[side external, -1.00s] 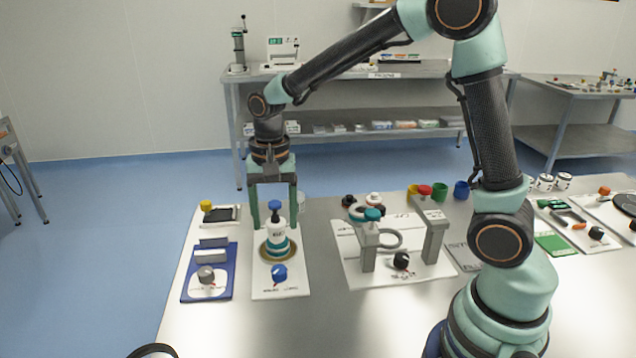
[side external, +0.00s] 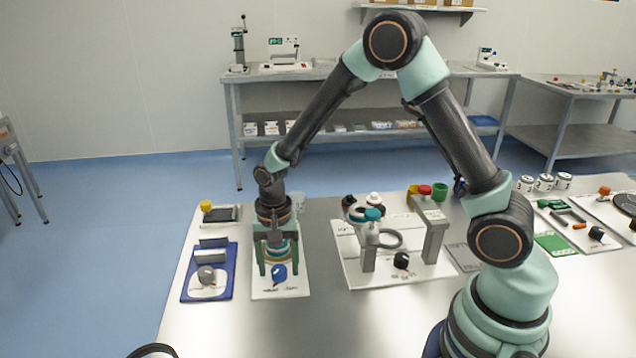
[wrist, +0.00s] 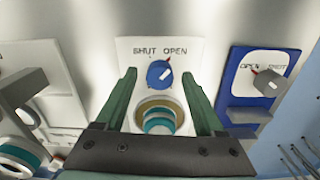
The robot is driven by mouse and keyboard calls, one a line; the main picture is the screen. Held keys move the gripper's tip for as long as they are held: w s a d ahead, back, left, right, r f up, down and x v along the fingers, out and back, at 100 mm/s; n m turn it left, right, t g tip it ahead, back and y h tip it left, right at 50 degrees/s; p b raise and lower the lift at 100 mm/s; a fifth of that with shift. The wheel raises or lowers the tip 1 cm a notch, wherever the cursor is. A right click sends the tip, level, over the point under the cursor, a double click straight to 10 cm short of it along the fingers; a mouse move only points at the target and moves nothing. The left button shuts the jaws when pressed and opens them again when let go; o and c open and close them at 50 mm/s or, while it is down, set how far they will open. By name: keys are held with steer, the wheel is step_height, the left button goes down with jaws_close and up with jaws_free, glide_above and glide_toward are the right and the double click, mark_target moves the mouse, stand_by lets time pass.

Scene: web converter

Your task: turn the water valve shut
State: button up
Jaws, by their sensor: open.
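A blue knob (side external: 279,273) sits on the near end of a white panel (side external: 265,291). In the wrist view the same knob (wrist: 159,74) lies below the printed words SHUT and OPEN. A teal-and-white banded fixture (wrist: 160,122) stands between the fingers, partly hidden by my gripper.
A blue panel (side external: 190,289) with a grey knob (side external: 206,275), marked OPEN and SHUT in the wrist view, lies to the left. A white board (side external: 350,278) with grey posts and a black knob (side external: 401,260) lies to the right. The front tabletop is bare.

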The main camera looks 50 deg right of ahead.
steer(key=shift+c, duration=0.3)
jaws_close()
steer(key=shift+n, duration=0.3)
steer(key=n, duration=0.3)
steer(key=shift+n, duration=0.4)
steer(key=n, duration=0.3)
steer(key=shift+n, duration=0.3)
steer(key=n, duration=0.4)
steer(key=shift+n, duration=2.1)
